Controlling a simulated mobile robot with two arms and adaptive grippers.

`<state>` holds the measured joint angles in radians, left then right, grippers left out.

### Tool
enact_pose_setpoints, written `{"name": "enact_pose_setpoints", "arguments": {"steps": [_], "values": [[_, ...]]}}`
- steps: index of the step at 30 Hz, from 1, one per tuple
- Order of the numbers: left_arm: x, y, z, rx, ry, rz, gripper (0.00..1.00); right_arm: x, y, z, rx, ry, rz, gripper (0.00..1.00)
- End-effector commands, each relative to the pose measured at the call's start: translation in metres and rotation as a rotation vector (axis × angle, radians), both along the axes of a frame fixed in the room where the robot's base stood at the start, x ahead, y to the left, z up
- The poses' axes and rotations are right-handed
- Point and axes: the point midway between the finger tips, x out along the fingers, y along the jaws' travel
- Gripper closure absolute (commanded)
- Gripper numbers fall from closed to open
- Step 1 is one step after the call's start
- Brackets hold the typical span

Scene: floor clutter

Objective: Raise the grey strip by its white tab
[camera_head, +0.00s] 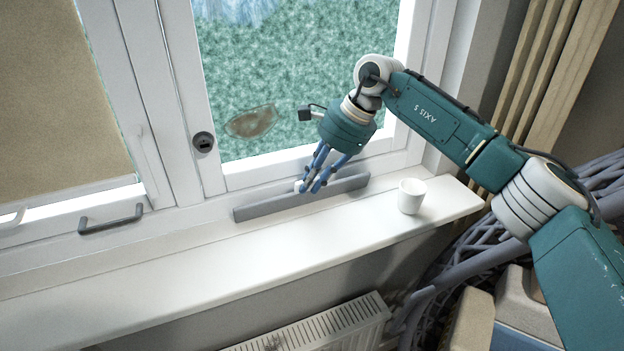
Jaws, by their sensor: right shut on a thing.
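The grey strip (268,206) is a long bar lying slantwise along the bottom of the right window, just above the sill. Its white tab (298,186) shows as a small pale piece at the strip's middle, partly hidden by my fingers. My right gripper (309,187) comes down from the upper right with blue fingers. It is shut on the white tab. Whether the strip touches the sill or frame behind it, I cannot tell. My left gripper is not in view.
A white cup (411,196) stands on the white sill (240,262), right of the strip. A dark handle (111,219) is on the left frame, and a dark lock (203,143) on the middle post. A radiator (318,328) is below. The sill's left part is clear.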

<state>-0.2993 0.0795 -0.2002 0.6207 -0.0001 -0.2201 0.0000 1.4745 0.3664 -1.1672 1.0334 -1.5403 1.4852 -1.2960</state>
Motion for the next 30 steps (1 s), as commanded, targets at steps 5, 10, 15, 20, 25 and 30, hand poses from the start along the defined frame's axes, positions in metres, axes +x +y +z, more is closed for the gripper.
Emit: {"name": "enact_pose_setpoints", "arguments": {"steps": [5,10,15,20,25,30], "values": [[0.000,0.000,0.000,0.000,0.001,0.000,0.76,0.000,0.000,0.000,0.000,0.000,0.001,0.83],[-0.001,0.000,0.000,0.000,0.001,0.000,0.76,0.000,0.000,0.000,0.000,-0.001,0.000,0.65],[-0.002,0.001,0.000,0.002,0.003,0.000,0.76,0.000,0.000,0.000,0.000,-0.001,0.000,0.65],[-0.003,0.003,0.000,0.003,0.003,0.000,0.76,0.000,-0.004,0.008,0.000,-0.003,-0.001,0.65],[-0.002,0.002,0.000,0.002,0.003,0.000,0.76,-0.003,-0.017,0.035,0.001,-0.005,-0.002,0.65],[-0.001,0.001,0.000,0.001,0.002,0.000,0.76,-0.006,-0.033,0.069,0.001,-0.005,-0.002,0.65]]}}
